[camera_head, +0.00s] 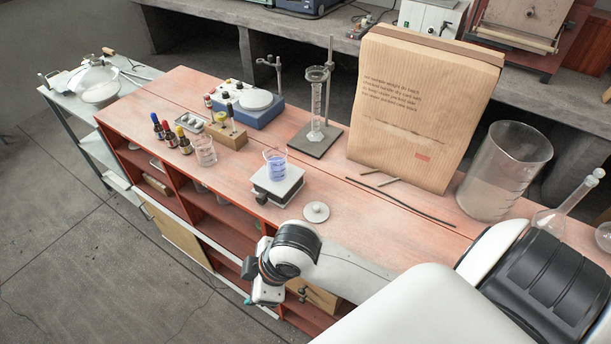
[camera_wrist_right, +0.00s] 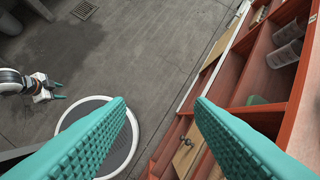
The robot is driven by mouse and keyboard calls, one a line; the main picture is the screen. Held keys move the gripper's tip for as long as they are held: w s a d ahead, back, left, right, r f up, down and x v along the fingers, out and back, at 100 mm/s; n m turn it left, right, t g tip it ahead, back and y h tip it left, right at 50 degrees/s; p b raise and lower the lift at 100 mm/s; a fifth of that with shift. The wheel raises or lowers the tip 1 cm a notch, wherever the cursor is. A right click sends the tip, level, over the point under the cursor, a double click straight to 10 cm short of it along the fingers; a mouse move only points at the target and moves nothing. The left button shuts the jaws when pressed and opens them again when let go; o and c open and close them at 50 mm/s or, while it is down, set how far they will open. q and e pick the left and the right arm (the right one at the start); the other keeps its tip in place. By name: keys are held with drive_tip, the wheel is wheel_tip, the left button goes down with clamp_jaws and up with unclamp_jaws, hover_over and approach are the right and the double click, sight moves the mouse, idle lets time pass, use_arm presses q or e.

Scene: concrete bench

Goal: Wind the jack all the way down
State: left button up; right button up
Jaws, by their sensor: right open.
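The jack (camera_head: 277,186) is a small grey-white lab jack with a flat top, standing near the bench's front edge in the head view. A beaker with blue liquid (camera_head: 275,168) stands upright on it. My right gripper (camera_head: 254,288) is in front of the bench edge, below and apart from the jack. In the right wrist view its teal fingers (camera_wrist_right: 160,105) are wide apart with nothing between them.
An empty beaker (camera_head: 205,152) and dropper bottles (camera_head: 170,135) stand to the left. A stand with a cylinder (camera_head: 316,130) is behind. A large paper bag (camera_head: 425,105) and big beaker (camera_head: 505,170) stand at right.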

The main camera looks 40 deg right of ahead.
drive_tip(key=s+d+f+m+h+b, duration=0.1)
drive_tip(key=s+d+f+m, duration=0.2)
drive_tip(key=f, duration=0.6)
drive_tip(key=s+d+f+m+h+b, duration=0.1)
drive_tip(key=d+f+m, duration=0.3)
drive_tip(key=f, duration=0.6)
drive_tip(key=shift+s+d+f+m+g+h, duration=0.2)
drive_tip(key=shift+s+d+m+g+h, duration=0.15)
drive_tip(key=shift+s, duration=0.55)
